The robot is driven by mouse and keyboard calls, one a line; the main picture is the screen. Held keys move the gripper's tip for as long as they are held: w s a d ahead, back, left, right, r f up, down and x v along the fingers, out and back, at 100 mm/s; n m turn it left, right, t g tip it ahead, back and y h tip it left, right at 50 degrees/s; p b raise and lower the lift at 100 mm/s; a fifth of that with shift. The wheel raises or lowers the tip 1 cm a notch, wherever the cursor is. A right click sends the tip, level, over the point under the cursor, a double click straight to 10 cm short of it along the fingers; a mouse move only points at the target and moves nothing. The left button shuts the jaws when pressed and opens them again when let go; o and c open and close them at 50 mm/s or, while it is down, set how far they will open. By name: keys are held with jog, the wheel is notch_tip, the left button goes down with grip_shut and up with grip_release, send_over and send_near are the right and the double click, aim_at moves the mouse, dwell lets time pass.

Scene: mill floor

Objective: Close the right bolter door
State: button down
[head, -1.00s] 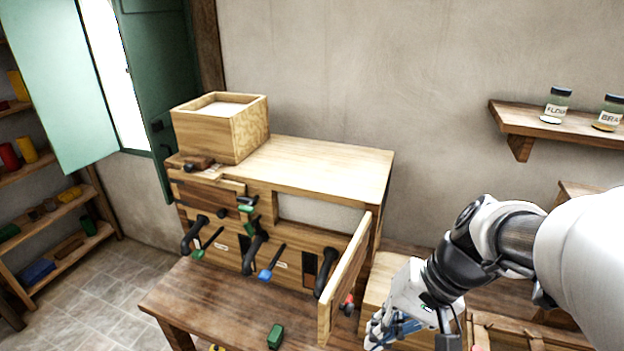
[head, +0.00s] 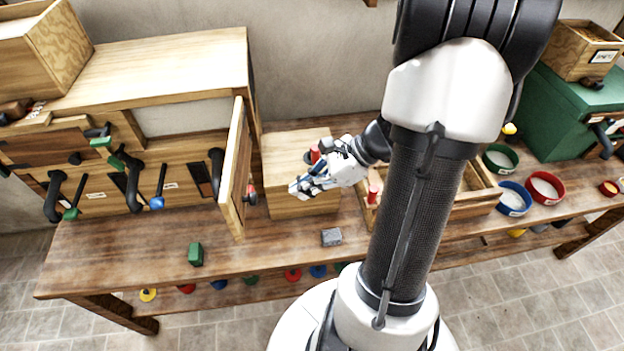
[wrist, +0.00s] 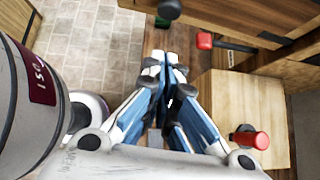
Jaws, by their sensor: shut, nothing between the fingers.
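The bolter (head: 160,72) is a light wooden cabinet at the left in the head view. Its right door (head: 235,172) is swung open and juts out over the bench, seen almost edge-on. A small red knob (head: 251,190) shows on the side of the door facing my gripper; in the wrist view a red knob (wrist: 205,41) shows at the upper right. My gripper (head: 297,190) is to the right of the door, apart from it, in front of a plain wooden box. Its fingertips (wrist: 165,62) are together and empty.
The wooden box (head: 290,150) stands right of the door, close behind my gripper. A green block (head: 195,254) and a grey block (head: 331,237) lie on the bench (head: 270,255). Coloured bowls (head: 545,188) stand farther right. The bench front near the door is mostly clear.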

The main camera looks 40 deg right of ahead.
jog(key=w+a+f+b, duration=0.1)
jog(key=w+a+f, duration=0.1)
jog(key=w+a, duration=0.2)
jog(key=shift+w+a+f, duration=0.25)
jog(key=shift+a+f, duration=0.05)
jog(key=shift+a, duration=0.4)
jog(key=shift+w, duration=0.1)
